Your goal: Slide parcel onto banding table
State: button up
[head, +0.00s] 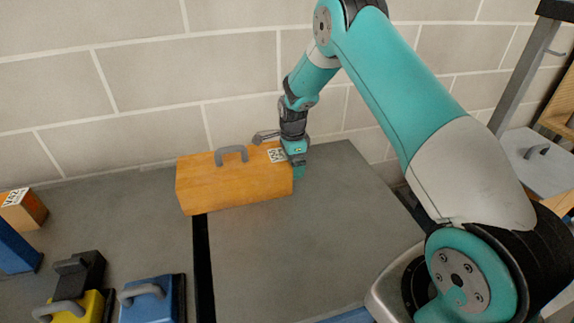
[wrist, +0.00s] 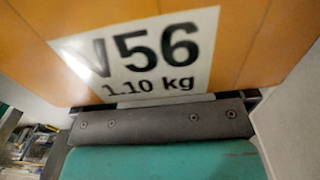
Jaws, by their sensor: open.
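An orange box-shaped parcel (head: 232,187) with a grey handle on top lies on the grey tabletops near the wall. It spans the dark gap (head: 203,262) between the left surface (head: 140,225) and the right surface (head: 290,245), with most of its length on the right one. Which surface is the banding table, I cannot tell. My gripper (head: 298,168) is down at the parcel's right end, open, not around it. In the wrist view, the parcel's orange face (wrist: 270,40) and its white label ending in "56" and "1.10 kg" fill the upper part, close against my gripper's dark bar (wrist: 160,125). Contact is unclear.
At the left are a small orange box (head: 22,212), a blue block (head: 15,250), a dark block (head: 80,268), and yellow (head: 85,308) and blue (head: 150,303) handled parcels. A block wall (head: 150,85) stands close behind. The right surface is otherwise bare.

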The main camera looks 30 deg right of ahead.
aim_at(279, 163)
jog(key=shift+w+a, duration=0.25)
jog(key=shift+a, duration=0.65)
jog(key=shift+w+a, duration=0.15)
jog(key=shift+a, duration=0.5)
jog(key=shift+w+a, duration=0.15)
jog(key=shift+a, duration=0.45)
dwell(0.6)
jog(key=shift+d, duration=0.15)
jog(key=shift+s+d+r, duration=0.1)
jog(key=shift+s+d, duration=0.1)
jog(key=shift+d, duration=0.5)
jog(key=shift+s+d, duration=0.2)
jog(key=shift+d, duration=0.45)
notch_tip(279, 163, up, 13)
jog(key=p, duration=0.8)
